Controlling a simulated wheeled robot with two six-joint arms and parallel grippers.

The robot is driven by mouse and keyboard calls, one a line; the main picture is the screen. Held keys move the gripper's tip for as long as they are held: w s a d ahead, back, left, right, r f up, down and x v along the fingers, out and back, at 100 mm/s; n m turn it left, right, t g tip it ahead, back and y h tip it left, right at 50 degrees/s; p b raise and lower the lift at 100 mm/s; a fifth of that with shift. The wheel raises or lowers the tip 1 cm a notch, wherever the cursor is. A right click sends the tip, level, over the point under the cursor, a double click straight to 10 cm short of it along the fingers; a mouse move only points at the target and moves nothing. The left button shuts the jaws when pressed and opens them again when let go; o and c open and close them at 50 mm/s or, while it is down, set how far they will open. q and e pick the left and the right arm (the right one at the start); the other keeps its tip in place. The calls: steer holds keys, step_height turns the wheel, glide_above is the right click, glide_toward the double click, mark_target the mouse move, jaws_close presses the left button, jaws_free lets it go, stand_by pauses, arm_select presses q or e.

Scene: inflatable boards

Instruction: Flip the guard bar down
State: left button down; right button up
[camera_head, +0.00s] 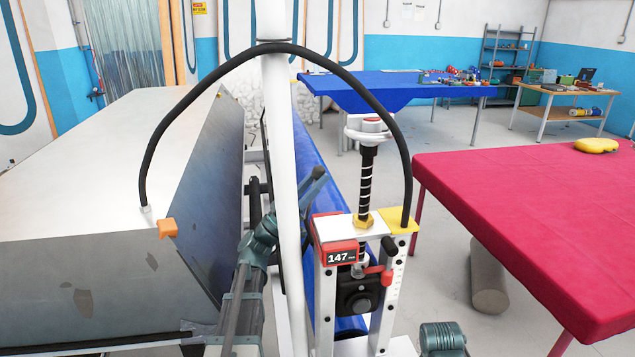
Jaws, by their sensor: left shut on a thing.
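A long white bar (281,130), which I take to be the guard bar, stands almost upright in the middle of the view. Its top runs out of the picture and its lower end goes down beside the machine. My left gripper (308,192) comes up from below left and is shut on the bar at about mid-height. The bar hides part of the gripper, with the blue-grey fingertips showing to its right. A teal part of my right arm (443,338) shows at the bottom edge; its gripper is not visible.
A roller stand with a red "147" display (341,255) and a spring-loaded screw (367,185) is close on the right. A black hose (280,47) arches from the grey metal housing (75,150) to the stand. A red table (540,210) stands further right.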

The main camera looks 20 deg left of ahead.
arm_select(q)
steer(key=c, duration=0.6)
jaws_free()
steer(key=shift+s+a, duration=0.1)
steer(key=shift+o, duration=0.2)
